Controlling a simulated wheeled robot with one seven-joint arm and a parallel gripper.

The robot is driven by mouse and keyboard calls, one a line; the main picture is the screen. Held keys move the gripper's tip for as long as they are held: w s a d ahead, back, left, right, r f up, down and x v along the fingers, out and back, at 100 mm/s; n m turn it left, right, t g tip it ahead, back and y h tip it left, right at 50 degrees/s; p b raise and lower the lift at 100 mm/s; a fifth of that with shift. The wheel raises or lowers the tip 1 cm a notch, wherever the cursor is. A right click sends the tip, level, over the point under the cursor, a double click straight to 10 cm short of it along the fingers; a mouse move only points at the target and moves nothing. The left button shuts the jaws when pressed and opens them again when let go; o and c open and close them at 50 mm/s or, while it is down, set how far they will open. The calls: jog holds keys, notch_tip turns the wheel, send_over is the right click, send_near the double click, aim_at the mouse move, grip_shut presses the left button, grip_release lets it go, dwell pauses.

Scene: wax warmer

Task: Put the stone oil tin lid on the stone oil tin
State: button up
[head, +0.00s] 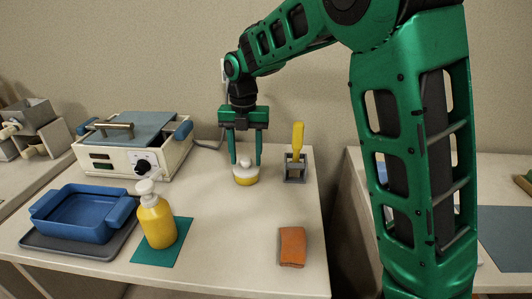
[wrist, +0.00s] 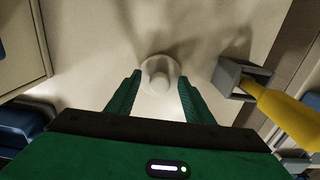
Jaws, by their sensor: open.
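My gripper (head: 246,163) points down and is open, with one finger on each side of the lid's knob. In the wrist view the fingertips (wrist: 160,82) flank the lid. I cannot tell whether they touch it or whether the lid is fully seated.
A grey holder (head: 295,172) with a yellow-handled tool (head: 298,138) stands close on the right. The wax warmer (head: 135,158) is to the left. A yellow pump bottle (head: 157,222), blue tray (head: 82,215) and orange block (head: 292,246) are nearer. The table's middle is clear.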

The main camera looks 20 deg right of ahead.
dwell(0.3)
jog(key=shift+r, duration=4)
notch_tip(320, 180, up, 11)
jog(key=shift+w+f, duration=0.1)
